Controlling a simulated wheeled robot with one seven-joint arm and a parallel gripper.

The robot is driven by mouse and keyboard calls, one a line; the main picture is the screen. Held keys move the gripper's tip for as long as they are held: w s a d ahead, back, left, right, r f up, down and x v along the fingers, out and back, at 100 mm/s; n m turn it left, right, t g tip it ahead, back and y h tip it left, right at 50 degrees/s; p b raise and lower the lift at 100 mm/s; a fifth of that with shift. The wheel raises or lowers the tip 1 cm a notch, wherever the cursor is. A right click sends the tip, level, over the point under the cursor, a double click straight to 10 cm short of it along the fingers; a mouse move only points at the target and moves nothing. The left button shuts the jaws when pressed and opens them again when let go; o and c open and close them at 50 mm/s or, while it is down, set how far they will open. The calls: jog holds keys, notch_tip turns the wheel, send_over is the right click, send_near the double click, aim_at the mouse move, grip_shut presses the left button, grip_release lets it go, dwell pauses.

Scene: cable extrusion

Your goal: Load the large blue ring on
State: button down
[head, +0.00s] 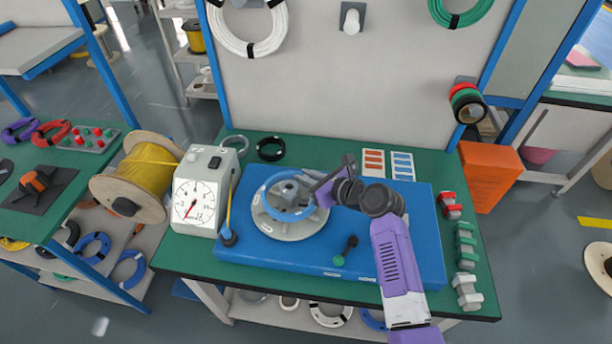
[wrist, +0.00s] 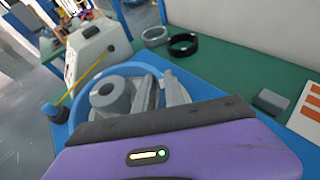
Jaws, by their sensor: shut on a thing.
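The large blue ring (head: 269,207) is around the grey hub (head: 288,192) of the round grey turntable (head: 295,228), which stands on a blue base plate (head: 400,258). My gripper (head: 318,194) is at the right side of the ring, shut on it. In the wrist view the ring (wrist: 88,82) curves around the grey hub (wrist: 110,95), and my gripper's body covers its near part.
A gauge box with a dial (head: 197,200) and a yellow rod (head: 228,212) stand left of the turntable. A grey ring (head: 236,143) and a black ring (head: 270,149) lie behind. Clamps (head: 465,245) line the right edge.

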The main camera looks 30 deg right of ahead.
jog(key=shift+f, duration=0.6)
dwell(0.8)
jog(key=c, duration=1.3)
grip_release()
notch_tip(320, 180, up, 8)
jog(key=p, duration=0.9)
jog(key=shift+r, duration=0.1)
